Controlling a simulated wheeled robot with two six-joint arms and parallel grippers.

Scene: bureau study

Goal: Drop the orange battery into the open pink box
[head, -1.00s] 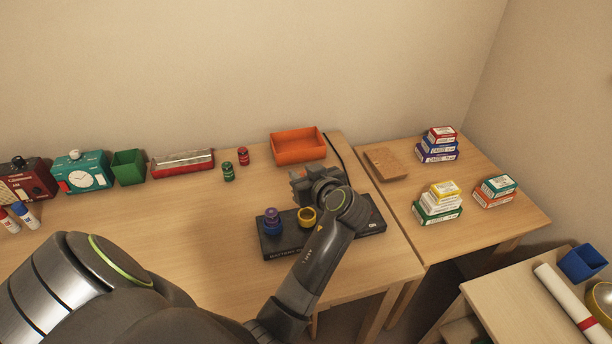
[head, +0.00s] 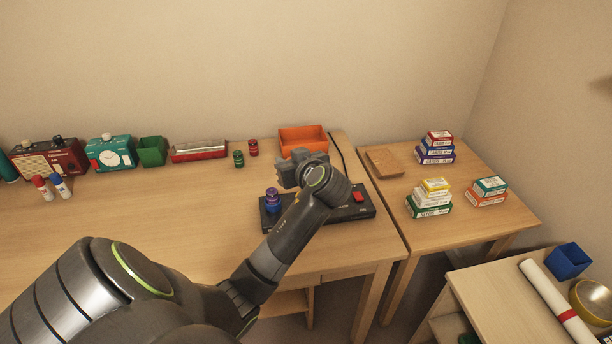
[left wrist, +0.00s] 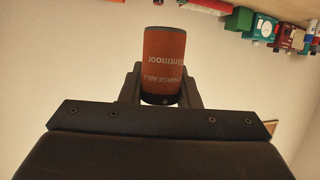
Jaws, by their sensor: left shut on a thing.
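My left gripper (head: 292,172) is shut on the orange battery (left wrist: 164,62), which stands between its fingers in the left wrist view. In the head view the battery is hidden by the gripper and arm. The gripper is above the back of the desk, in front of the open orange box (head: 304,134), overlapping its lower edge in the picture. I see no pink box in these frames. My right gripper is not in view.
A black charger (head: 345,212) with a purple battery (head: 272,197) and a red switch (head: 358,196) lies under my arm. Green (head: 239,159) and red (head: 253,148) batteries stand left of the orange box. Small boxes (head: 429,205) stack on the right table. The desk's left middle is clear.

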